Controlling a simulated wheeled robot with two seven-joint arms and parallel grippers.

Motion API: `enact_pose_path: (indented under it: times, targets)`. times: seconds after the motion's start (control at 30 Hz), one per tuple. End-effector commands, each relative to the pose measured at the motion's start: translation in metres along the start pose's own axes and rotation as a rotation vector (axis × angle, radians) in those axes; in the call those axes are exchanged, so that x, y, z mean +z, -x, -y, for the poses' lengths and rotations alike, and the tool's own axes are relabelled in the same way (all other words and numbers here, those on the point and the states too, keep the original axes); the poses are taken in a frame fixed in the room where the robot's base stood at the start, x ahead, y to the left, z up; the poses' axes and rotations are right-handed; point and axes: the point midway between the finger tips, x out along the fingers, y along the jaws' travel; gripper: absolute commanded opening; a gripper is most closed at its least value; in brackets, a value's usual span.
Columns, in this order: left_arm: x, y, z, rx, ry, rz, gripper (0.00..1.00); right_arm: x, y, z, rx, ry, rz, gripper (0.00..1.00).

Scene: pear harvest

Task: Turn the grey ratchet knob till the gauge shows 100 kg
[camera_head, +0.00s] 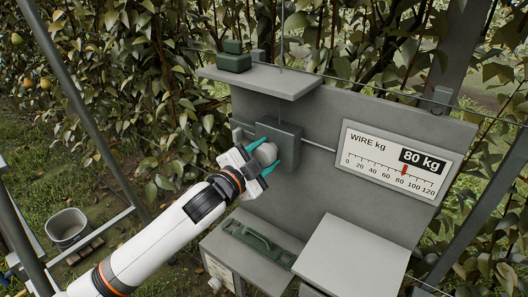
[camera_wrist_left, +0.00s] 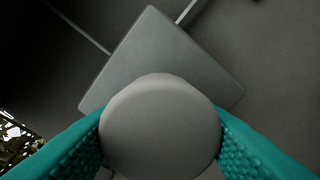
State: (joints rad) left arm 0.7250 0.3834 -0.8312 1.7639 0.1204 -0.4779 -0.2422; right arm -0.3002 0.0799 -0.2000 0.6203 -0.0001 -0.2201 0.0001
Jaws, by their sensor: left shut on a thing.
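The grey ratchet knob (camera_head: 265,153) sits on the front of a dark square housing (camera_head: 290,148) on the grey board. My left gripper (camera_head: 262,157) has its teal fingers on both sides of the knob and is shut on it. In the left wrist view the knob (camera_wrist_left: 160,125) fills the space between the teal fingers, and the housing (camera_wrist_left: 165,60) behind it appears tilted. My right gripper does not show.
A grey shelf (camera_head: 262,79) with a green block (camera_head: 234,62) juts out above the housing. A bucket (camera_head: 68,228) stands at the left. Foliage lies behind.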

Motion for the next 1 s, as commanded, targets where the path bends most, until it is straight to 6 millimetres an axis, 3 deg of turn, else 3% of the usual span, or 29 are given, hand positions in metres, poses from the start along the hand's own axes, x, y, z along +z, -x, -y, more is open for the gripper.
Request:
enact_pose_path:
  times: [0.5,1.0]
  targets:
    - [0.001,0.000,-0.002,-0.001,-0.427,-0.001,0.26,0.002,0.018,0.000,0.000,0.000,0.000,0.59]
    - [0.000,0.000,-0.001,-0.001,-0.572,-0.001,0.26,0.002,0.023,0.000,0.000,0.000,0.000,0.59]
